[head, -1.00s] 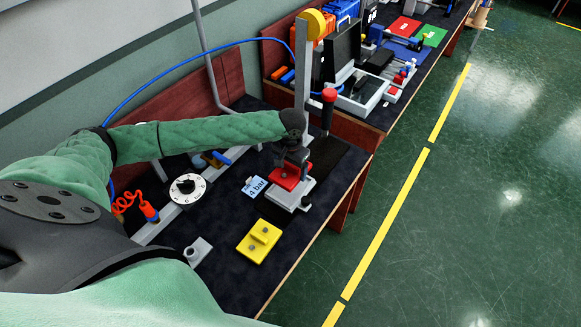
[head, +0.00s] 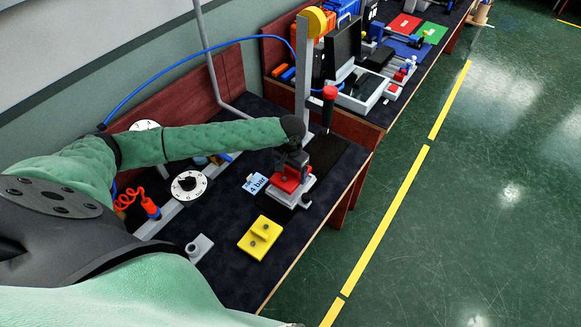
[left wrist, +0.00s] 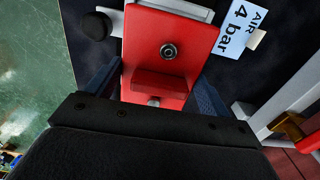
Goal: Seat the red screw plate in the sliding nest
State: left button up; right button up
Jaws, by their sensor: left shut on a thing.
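The red screw plate (left wrist: 153,38) has a dark screw in its face and a raised red block. In the head view the plate (head: 286,184) sits on or just above the light grey sliding nest (head: 283,199); I cannot tell whether it is fully down. My left gripper (head: 292,166) points down over it. In the left wrist view its two dark blue fingers stand either side of the raised block, and the gripper (left wrist: 157,88) is shut on the plate. A pale part of the nest (left wrist: 183,8) shows past the plate's far end. My right gripper is out of view.
A lever with a red knob (head: 330,93) and a grey post (head: 303,65) stand just behind the nest. A yellow block (head: 260,237), a "4 bar" card (head: 255,184), a white dial (head: 188,185) and a small grey part (head: 199,248) lie nearby. The bench's front edge is close.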

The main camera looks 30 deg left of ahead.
pick_arm(q)
jog(key=shift+f, duration=1.25)
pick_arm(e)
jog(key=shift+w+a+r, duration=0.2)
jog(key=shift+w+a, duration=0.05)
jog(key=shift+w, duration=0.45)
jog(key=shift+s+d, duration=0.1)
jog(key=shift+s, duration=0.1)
pick_arm(q)
jog(key=shift+p, duration=0.4)
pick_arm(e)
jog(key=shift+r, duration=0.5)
pick_arm(q)
jog(key=shift+r+p, duration=0.1)
jog(key=shift+p, duration=0.3)
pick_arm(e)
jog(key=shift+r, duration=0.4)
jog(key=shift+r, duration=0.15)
